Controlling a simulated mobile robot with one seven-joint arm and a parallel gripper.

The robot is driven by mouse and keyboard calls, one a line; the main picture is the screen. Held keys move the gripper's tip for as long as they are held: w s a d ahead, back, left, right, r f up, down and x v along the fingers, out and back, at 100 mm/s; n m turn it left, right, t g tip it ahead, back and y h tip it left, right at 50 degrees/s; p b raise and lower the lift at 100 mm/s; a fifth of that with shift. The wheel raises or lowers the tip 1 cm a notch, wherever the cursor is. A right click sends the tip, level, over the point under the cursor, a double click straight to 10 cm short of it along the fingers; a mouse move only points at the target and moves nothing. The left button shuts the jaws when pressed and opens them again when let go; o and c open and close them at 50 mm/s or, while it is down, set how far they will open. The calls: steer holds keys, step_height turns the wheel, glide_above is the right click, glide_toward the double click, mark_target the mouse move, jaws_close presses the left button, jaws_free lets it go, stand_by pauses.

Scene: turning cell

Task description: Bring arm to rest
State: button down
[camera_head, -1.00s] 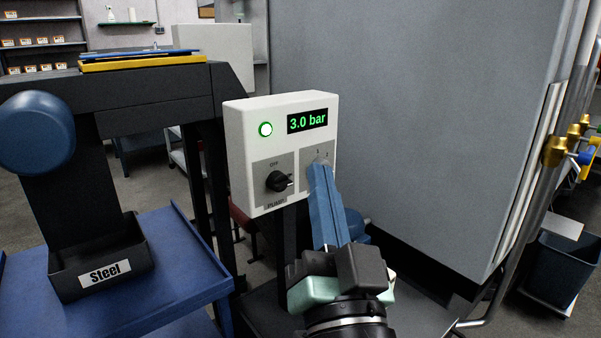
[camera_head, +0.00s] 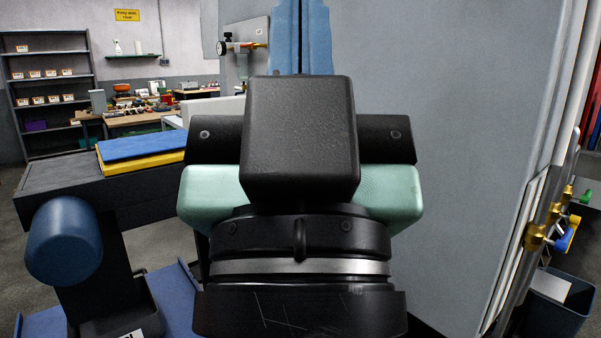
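My gripper (camera_head: 300,35) is raised close in front of the camera, in the middle of the view. The control box with the pressure display is not visible now.
A tall grey cabinet (camera_head: 470,110) stands close behind and right of my gripper. Left are a dark bench (camera_head: 60,190) with blue and yellow plates (camera_head: 145,150), a blue rounded part (camera_head: 63,240) and a blue table (camera_head: 175,295). Valves (camera_head: 550,230) and a bin (camera_head: 555,300) are at right.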

step_height(320, 180, up, 14)
steer(key=p, duration=1.2)
steer(key=shift+r, duration=0.25)
